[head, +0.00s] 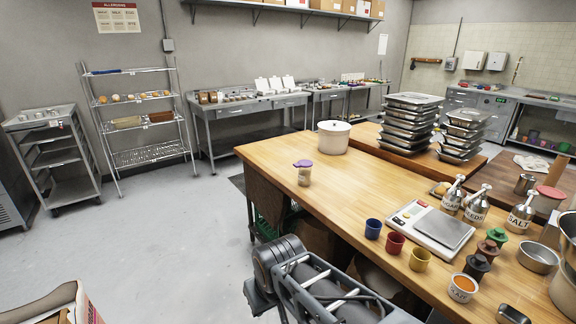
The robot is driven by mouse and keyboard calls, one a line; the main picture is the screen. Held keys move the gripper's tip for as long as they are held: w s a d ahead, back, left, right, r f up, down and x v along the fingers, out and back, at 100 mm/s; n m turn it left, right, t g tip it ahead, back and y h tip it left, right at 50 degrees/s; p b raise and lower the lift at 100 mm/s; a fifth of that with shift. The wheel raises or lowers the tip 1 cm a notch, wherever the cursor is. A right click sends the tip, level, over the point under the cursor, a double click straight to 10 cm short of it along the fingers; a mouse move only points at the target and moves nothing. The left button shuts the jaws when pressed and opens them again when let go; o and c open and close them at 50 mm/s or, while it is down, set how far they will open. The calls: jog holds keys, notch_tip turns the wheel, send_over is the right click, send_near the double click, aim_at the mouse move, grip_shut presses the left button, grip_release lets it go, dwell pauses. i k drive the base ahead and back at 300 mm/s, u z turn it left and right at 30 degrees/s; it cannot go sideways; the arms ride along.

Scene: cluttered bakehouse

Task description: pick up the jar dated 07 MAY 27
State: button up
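A small jar with a purple lid (304,177) stands upright near the left edge of the wooden table (270,152). No date can be read on it from here. Several small brown-filled containers (204,97) stand on the steel bench at the back wall, too small to read. I cannot tell which thing bears the date 07 MAY 27. Part of my arm shows at the bottom centre, in front of the table, but my gripper is not in view.
A white pot (334,137) stands behind the jar. A scale (431,226), blue, red and yellow cups (396,244), and labelled pump dispensers (475,207) crowd the right. Stacked trays (408,125) stand behind. Open floor (170,230) lies left; a cardboard box (50,305) sits at bottom left.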

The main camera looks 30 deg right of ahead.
aim_at(304, 174)
jog(key=i, duration=3.75)
jog(key=z, duration=3.6)
